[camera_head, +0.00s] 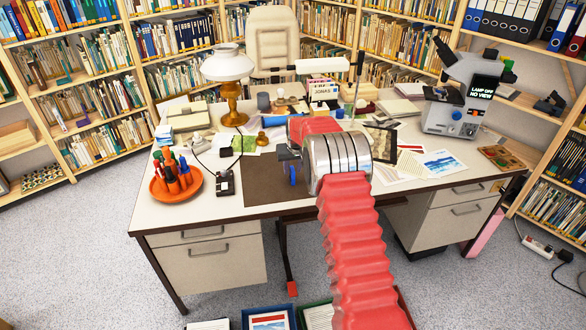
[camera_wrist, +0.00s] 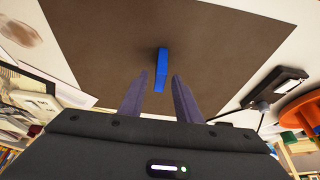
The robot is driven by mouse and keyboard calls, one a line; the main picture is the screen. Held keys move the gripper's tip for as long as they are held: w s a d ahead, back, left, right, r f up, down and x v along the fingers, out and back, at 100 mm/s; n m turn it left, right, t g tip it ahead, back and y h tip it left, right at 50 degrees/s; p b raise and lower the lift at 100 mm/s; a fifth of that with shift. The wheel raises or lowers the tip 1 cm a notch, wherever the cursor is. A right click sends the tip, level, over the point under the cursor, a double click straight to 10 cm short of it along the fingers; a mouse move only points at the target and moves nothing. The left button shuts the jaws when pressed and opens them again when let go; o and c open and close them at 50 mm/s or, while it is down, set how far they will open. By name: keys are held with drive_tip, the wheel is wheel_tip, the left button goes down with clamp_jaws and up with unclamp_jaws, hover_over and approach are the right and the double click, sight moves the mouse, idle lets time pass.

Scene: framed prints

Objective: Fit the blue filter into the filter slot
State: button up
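The blue filter is a small, narrow blue piece at the brown desk mat, seen in the wrist view (camera_wrist: 161,68) and below my gripper in the head view (camera_head: 292,174). My gripper (camera_wrist: 160,76) is open, with one fingertip on each side of the filter and visible gaps between. I cannot tell whether the filter touches the mat. The white microscope (camera_head: 452,118) stands at the desk's back right, its dark screen reading "LAMP OFF NO VIEW". I cannot make out the filter slot on it.
The brown mat (camera_head: 262,190) is otherwise mostly bare. A lamp (camera_head: 232,100) stands behind. Papers and a framed print (camera_head: 382,144) lie between my arm and the microscope.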

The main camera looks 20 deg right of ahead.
drive_tip(key=shift+r, duration=0.1)
drive_tip(key=v, duration=1.2)
drive_tip(key=shift+r, duration=0.15)
idle(0.4)
